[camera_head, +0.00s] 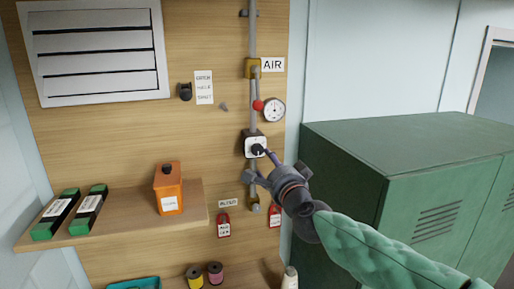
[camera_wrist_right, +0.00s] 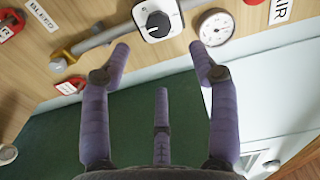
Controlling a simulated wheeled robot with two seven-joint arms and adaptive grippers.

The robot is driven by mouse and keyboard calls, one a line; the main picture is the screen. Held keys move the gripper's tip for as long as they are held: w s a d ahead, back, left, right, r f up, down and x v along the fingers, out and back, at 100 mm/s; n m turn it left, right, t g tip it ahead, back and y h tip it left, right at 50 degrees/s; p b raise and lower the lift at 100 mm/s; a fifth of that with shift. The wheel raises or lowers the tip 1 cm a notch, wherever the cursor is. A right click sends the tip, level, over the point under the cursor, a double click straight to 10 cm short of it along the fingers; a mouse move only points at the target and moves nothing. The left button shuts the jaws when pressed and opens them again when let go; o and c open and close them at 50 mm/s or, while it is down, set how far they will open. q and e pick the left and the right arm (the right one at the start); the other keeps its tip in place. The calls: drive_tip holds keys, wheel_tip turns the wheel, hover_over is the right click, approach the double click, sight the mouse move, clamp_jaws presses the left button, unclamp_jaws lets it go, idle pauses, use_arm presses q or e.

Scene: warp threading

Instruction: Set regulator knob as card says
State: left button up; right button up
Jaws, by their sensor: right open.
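The regulator (camera_head: 250,140) is a white square plate on the grey pipe with a black round knob (camera_head: 257,150). In the right wrist view the knob (camera_wrist_right: 160,24) shows a light pointer mark, at the top of the picture. My left gripper is not in view.
A round gauge (camera_head: 273,110) and red ball (camera_head: 258,105) sit above the regulator, below an AIR label (camera_head: 272,65). Red tags (camera_head: 224,225) hang below. A shelf (camera_head: 130,222) holds an orange tin (camera_head: 168,188) and green boxes. A green cabinet (camera_head: 400,150) stands at right.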

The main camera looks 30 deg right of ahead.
sight(259, 150)
drive_tip(key=x, duration=1)
drive_tip(key=shift+w+f, duration=0.15)
drive_tip(key=shift+a, duration=0.1)
drive_tip(key=c, duration=1.1)
